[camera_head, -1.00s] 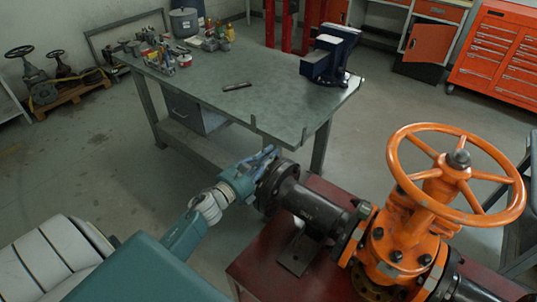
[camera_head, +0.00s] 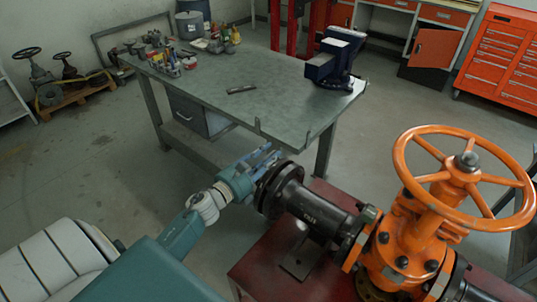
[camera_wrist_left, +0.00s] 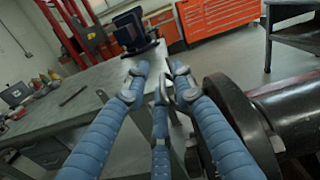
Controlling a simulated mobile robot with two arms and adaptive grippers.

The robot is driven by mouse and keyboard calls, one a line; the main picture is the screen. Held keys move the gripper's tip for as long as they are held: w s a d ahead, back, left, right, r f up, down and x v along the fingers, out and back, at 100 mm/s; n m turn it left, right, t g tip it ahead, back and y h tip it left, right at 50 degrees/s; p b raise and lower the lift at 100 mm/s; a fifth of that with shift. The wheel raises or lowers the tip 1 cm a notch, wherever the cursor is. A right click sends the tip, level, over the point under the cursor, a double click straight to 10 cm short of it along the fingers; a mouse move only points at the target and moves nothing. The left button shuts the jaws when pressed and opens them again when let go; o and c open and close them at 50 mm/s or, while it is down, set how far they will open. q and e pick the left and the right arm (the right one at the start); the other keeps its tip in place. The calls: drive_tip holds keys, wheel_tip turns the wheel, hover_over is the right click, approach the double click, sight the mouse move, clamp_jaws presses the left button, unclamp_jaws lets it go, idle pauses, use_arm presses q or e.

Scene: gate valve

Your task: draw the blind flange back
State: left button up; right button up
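The blind flange (camera_head: 268,192) is a black disc at the left end of the black pipe (camera_head: 310,212), beside the pipe's own flange. It also shows edge-on at the right of the left wrist view (camera_wrist_left: 240,120). My left gripper (camera_head: 270,158) is at the flange's upper left edge. In the left wrist view its blue padded fingers (camera_wrist_left: 158,75) are spread, with a gap between the tips and a small grey metal loop there. The fingers run beside the flange; I cannot tell whether they touch it. My right gripper is in neither view.
The orange gate valve (camera_head: 410,245) with its handwheel (camera_head: 465,185) stands on a red stand (camera_head: 262,262) at the right. A grey workbench (camera_head: 225,100) with a blue vise (camera_head: 335,60) is close behind my left gripper. Floor (camera_head: 100,170) to the left is clear.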

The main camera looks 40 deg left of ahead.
use_arm(q)
drive_tip(key=s+a, duration=0.1)
drive_tip(key=s, duration=1)
drive_tip(key=shift+s, duration=0.3)
drive_tip(key=w+m+b, duration=0.1)
drive_tip(key=w, duration=0.2)
drive_tip(key=w+m+b, duration=0.2)
drive_tip(key=w, duration=0.2)
drive_tip(key=w+d+m+b, duration=0.1)
drive_tip(key=w+b, duration=0.1)
drive_tip(key=w, duration=0.1)
drive_tip(key=shift+w+d+m, duration=0.1)
drive_tip(key=shift+w+m, duration=0.2)
drive_tip(key=shift+w+d+f, duration=0.1)
drive_tip(key=shift+w, duration=0.5)
